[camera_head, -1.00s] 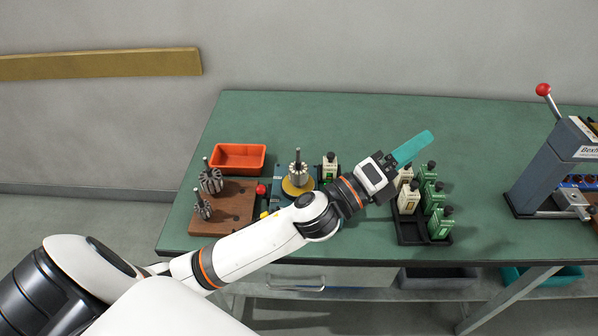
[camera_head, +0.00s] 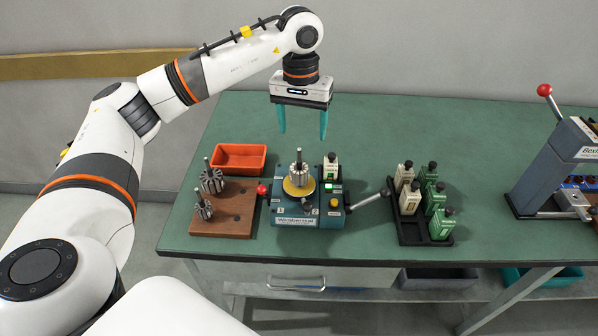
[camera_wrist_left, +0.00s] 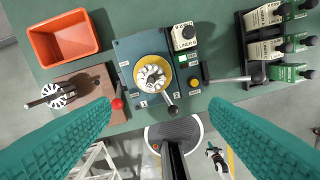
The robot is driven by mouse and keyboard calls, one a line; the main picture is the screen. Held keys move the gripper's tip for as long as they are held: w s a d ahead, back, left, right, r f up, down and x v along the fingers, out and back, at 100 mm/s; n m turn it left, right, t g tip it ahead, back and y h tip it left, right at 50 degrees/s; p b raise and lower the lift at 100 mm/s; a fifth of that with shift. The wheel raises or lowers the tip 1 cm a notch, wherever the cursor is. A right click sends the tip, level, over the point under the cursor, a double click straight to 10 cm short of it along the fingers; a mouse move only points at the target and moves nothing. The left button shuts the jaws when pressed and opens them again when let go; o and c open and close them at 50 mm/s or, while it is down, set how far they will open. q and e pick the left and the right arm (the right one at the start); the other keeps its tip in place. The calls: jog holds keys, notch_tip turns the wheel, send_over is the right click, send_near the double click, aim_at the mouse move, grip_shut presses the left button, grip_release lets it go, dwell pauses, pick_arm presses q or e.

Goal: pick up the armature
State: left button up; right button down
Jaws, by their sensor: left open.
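A grey slotted armature (camera_head: 299,172) with an upright shaft stands on the yellow disc of a blue winding machine (camera_head: 294,218). In the left wrist view the same armature (camera_wrist_left: 153,76) shows from above. Two more armatures, a larger one (camera_head: 211,180) and a smaller one (camera_head: 203,208), stand on a brown wooden block (camera_head: 235,221) to the left. My left gripper (camera_head: 303,137) is open and empty, its teal fingers pointing down above and behind the machine. In the wrist view its fingers (camera_wrist_left: 158,106) spread wide on either side, with the machine visible between them.
An orange tray (camera_head: 238,169) sits behind the block. A red-knobbed lever (camera_head: 262,190) and a side lever (camera_head: 369,200) stick out from the machine. A black rack (camera_head: 411,232) holds several small bottles. A grey press (camera_head: 550,170) stands at the right. The green table's (camera_head: 470,140) back is clear.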

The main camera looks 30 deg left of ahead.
aim_at(299, 150)
pick_arm(q)
jog(key=f, duration=0.2)
jog(key=f+p, duration=0.1)
jog(key=f, duration=0.1)
jog(key=a+f, duration=0.1)
jog(key=f, duration=0.1)
jog(key=shift+p, duration=0.3)
jog(key=shift+f+p, duration=0.35)
jog(key=shift+f, duration=0.25)
jog(key=f, duration=0.2)
jog(key=f+p, duration=0.1)
jog(key=shift+w+f, duration=0.2)
jog(key=shift+f, duration=0.55)
jog(key=shift+c, duration=0.4)
jog(key=c, duration=1.2)
